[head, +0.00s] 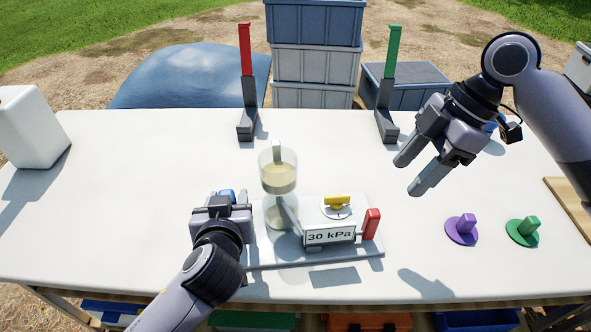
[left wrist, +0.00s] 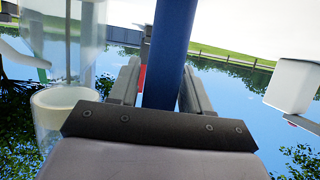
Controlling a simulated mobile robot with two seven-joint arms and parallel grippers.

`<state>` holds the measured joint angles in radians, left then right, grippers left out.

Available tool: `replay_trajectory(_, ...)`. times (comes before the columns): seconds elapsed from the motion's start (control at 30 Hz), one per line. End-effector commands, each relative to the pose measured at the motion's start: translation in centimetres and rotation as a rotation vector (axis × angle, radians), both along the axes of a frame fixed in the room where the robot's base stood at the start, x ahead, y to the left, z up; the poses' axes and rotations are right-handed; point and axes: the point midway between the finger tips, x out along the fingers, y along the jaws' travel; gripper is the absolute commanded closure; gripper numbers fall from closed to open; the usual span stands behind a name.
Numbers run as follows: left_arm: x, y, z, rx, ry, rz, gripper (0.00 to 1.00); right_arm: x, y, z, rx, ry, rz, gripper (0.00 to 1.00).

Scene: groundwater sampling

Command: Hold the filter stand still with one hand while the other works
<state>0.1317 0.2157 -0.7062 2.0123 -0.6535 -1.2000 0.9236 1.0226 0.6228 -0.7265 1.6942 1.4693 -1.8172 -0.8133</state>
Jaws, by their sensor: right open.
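The filter stand (head: 350,249) is a pale plate on the near middle of the table. It bears a clear cylinder (head: 278,172) with cloudy tan liquid in its upper part, a yellow knob (head: 337,201) on a round dial, a "30 kPa" display (head: 330,235) and a red lever (head: 372,224). My left gripper (head: 224,198) is at the stand's left end, with its jaws around a blue post (left wrist: 171,60) that stands between its fingers in the left wrist view. The post's foot is hidden. My right gripper (head: 408,177) is open and empty, above the table right of the stand.
A purple knobbed disc (head: 462,230) and a green one (head: 523,232) lie at right. A red upright (head: 246,50) and a green upright (head: 393,54) on dark bases stand at the back edge. A white jug (head: 33,127) is far left. The table's middle back is clear.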

Motion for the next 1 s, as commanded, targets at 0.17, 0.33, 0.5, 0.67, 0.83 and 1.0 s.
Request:
replay_trajectory(0.17,0.0,0.0,0.0,0.000,0.000,0.000,0.34,0.0,0.0,0.0,0.000,0.000,0.000,0.45)
replay_trajectory(0.33,0.0,0.0,0.1,-0.001,0.000,-0.001,0.34,0.0,0.0,0.0,0.000,0.000,0.000,0.45)
replay_trajectory(0.5,0.0,-0.1,1.8,-0.006,-0.003,0.001,0.34,0.0,0.0,0.0,0.000,0.000,0.000,0.45)
replay_trajectory(0.67,0.1,-0.1,5.0,-0.007,-0.005,0.001,0.34,0.0,0.0,0.0,0.000,0.000,0.000,0.45)
replay_trajectory(0.83,0.0,0.0,8.0,-0.006,-0.005,0.000,0.34,0.0,0.0,0.0,0.000,0.000,0.000,0.45)
replay_trajectory(1.0,0.0,0.0,9.7,-0.002,-0.002,0.001,0.34,0.0,0.0,0.0,0.000,0.000,0.000,0.45)
